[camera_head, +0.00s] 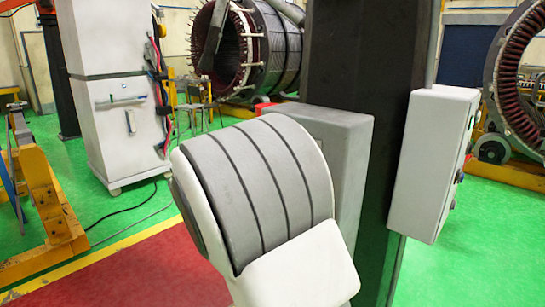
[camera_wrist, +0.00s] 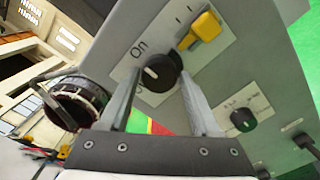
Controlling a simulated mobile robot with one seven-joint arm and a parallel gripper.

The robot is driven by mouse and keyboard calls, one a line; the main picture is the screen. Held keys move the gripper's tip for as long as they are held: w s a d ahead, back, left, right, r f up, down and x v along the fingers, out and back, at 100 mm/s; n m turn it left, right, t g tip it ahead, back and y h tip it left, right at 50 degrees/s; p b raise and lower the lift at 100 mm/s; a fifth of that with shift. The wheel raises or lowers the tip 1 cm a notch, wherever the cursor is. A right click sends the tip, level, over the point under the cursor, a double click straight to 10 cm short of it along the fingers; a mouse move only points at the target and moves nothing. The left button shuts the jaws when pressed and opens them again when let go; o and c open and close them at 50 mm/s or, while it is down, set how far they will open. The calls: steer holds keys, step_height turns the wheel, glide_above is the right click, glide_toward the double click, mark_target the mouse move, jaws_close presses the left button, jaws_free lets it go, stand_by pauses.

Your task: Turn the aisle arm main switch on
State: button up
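In the wrist view, a round black switch knob (camera_wrist: 160,72) with a white mark sits on a white label plate on a grey box (camera_wrist: 235,75). The word "On" is printed at its upper left; another marking below is mostly hidden by a finger. My gripper (camera_wrist: 160,82) is open, its two grey fingers on either side of the knob. I cannot tell whether the fingertips touch it. In the head view my gripper is hidden.
A yellow-handled switch (camera_wrist: 202,28) sits close above the knob, and a smaller black knob (camera_wrist: 243,120) to the right. In the head view, a grey box (camera_head: 430,165) hangs on a dark column (camera_head: 370,60). A white cabinet (camera_head: 112,90) and large stators stand behind.

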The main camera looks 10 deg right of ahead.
steer(key=shift+o, duration=1.4)
steer(key=v, duration=1.7)
steer(key=shift+s+a, duration=0.15)
steer(key=shift+r, duration=0.1)
